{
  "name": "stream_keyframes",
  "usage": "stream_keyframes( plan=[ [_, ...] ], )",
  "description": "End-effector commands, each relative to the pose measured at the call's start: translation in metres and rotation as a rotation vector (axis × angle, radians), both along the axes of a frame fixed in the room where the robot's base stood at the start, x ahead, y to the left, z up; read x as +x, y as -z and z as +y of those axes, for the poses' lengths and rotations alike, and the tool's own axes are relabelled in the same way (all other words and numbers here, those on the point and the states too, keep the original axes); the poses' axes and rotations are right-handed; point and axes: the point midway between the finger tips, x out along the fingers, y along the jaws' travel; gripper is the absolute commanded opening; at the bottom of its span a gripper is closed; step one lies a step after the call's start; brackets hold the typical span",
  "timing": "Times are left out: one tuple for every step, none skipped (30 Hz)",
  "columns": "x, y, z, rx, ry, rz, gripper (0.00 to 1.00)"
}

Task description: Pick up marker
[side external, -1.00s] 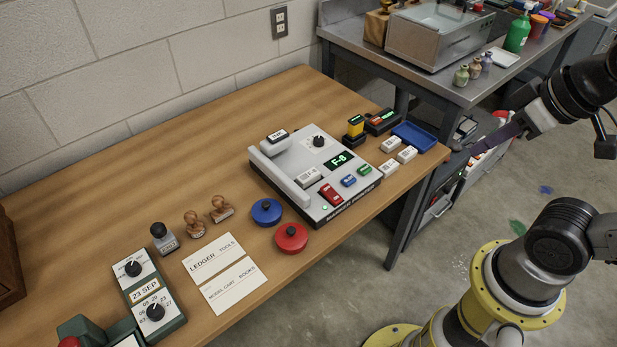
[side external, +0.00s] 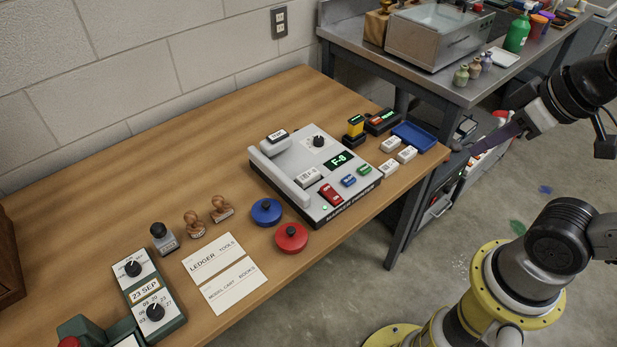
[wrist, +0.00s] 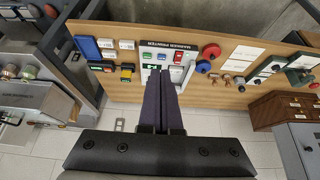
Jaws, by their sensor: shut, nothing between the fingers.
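I cannot make out a pen-like marker in either view. A grey machine (side external: 284,163) with a green "F-8" display stands on the wooden table; its front lettering is too small to read surely. Small white labelled blocks (side external: 407,154) lie right of it, and one more pale labelled block (side external: 308,176) sits on the machine. My gripper (side external: 473,152) is at the right in the side view, off the table's right end, its dark fingers shut and empty. In the wrist view my gripper (wrist: 165,74) points toward the machine (wrist: 149,76), its fingers covering part of it.
A blue tray (side external: 414,137) and a yellow-black stamp (side external: 355,129) stand near the table's right end. Blue (side external: 266,211) and red (side external: 291,238) round pads, wooden stamps (side external: 222,208) and a paper card (side external: 214,258) lie left. A metal bench (side external: 350,40) stands behind.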

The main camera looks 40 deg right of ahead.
Motion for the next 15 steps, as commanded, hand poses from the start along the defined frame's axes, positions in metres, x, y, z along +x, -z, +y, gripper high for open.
stream_keyframes(
  plan=[
    [0.0000, 0.0000, 0.0000, 0.000, 0.000, 0.000, 0.00],
    [0.0000, 0.0000, 0.0000, 0.000, 0.000, 0.000, 0.00],
    [0.0000, 0.0000, 0.0000, 0.000, 0.000, 0.000, 0.00],
    [0.0000, 0.0000, 0.0000, 0.000, 0.000, 0.000, 0.00],
    [0.0000, 0.0000, 0.0000, 0.000, 0.000, 0.000, 0.00],
    [0.0000, 0.0000, 0.0000, 0.000, 0.000, 0.000, 0.00],
    [0.0000, 0.0000, 0.0000, 0.000, 0.000, 0.000, 0.00],
    [0.0000, 0.0000, 0.0000, 0.000, 0.000, 0.000, 0.05],
    [0.0000, 0.0000, 0.0000, 0.000, 0.000, 0.000, 0.13],
    [0.0000, 0.0000, 0.0000, 0.000, 0.000, 0.000, 0.18],
    [0.0000, 0.0000, 0.0000, 0.000, 0.000, 0.000, 0.23],
    [0.0000, 0.0000, 0.0000, 0.000, 0.000, 0.000, 0.31],
    [0.0000, 0.0000, 0.0000, 0.000, 0.000, 0.000, 0.36],
    [0.0000, 0.0000, 0.0000, 0.000, 0.000, 0.000, 0.41],
    [0.0000, 0.0000, 0.0000, 0.000, 0.000, 0.000, 0.49]
  ],
)
